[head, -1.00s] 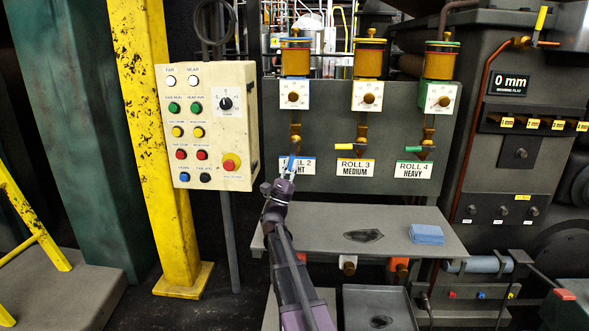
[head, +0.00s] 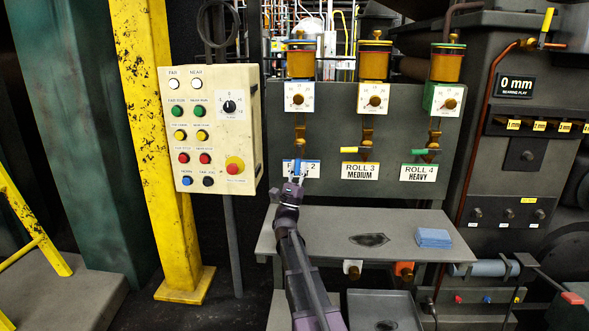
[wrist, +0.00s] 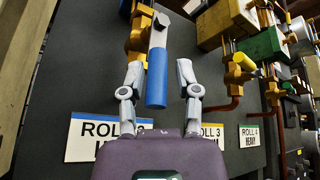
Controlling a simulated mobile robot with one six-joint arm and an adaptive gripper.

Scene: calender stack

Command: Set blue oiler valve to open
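The blue oiler (head: 300,62) is the leftmost of three, above the ROLL 2 label (head: 310,169). Below its white dial plate (head: 299,97) is a brass valve body (wrist: 138,32), also seen in the head view (head: 300,133). Its blue handle (wrist: 157,80) points down the picture in the wrist view. My gripper (wrist: 160,75) is open, with one finger on each side of the handle's lower part and visible gaps on both sides.
A grey shelf (head: 330,222) with a blue cloth (head: 433,238) is below. A button box (head: 208,130) is at left, beside a yellow column (head: 155,130).

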